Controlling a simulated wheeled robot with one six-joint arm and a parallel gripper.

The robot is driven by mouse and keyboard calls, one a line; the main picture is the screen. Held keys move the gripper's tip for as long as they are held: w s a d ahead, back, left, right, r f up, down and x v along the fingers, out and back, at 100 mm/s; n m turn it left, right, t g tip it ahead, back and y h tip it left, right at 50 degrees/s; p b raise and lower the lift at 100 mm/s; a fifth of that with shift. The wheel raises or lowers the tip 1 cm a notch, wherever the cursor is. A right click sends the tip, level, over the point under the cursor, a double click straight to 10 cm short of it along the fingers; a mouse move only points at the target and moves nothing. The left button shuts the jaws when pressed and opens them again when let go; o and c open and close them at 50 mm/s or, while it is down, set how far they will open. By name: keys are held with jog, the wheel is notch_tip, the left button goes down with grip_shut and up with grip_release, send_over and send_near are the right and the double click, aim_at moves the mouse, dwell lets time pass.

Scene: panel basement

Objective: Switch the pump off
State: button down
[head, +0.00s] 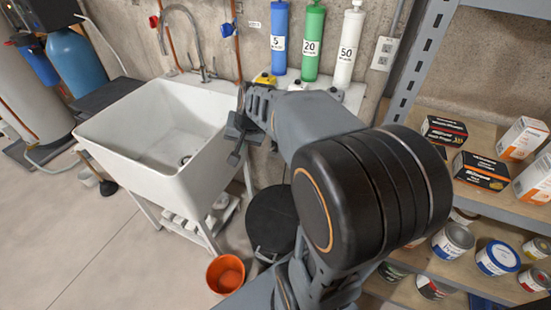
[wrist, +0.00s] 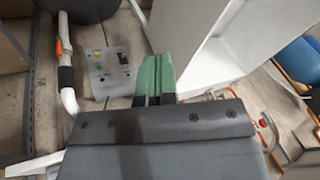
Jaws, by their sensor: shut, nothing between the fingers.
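A light grey control plate (wrist: 108,72) shows in the wrist view, left of my fingertips. My gripper (wrist: 153,75) has green fingers pressed together and empty. They appear beside the plate's right edge; whether they touch it I cannot tell. In the head view my gripper (head: 241,130) is by the right rim of the white sink (head: 135,140), and my arm covers part of the wall behind. I cannot identify the pump with certainty.
Blue (head: 279,40), green (head: 312,42) and white (head: 349,45) cylinders stand against the wall. A shelf (head: 455,205) with boxes and cans is on the right. A black round lid (head: 272,215) and an orange bucket (head: 226,273) are below.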

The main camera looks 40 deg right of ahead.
jog(key=w+d+f+m+t+b, duration=0.1)
jog(key=w+d+f+m+b, duration=0.7)
jog(key=d+f, duration=0.55)
jog(key=m+t+b, duration=0.2)
jog(key=m+b, duration=0.1)
jog(key=m, duration=0.1)
send_near(273, 148)
jog(key=v, duration=0.4)
jog(key=shift+a+f+h, duration=0.25)
jog(key=shift+a+h, duration=0.15)
jog(key=shift+a, duration=0.3)
jog(key=shift+w, duration=0.1)
jog(key=b+x, duration=0.1)
jog(key=x, duration=0.9)
jog(key=shift+d+f, duration=0.1)
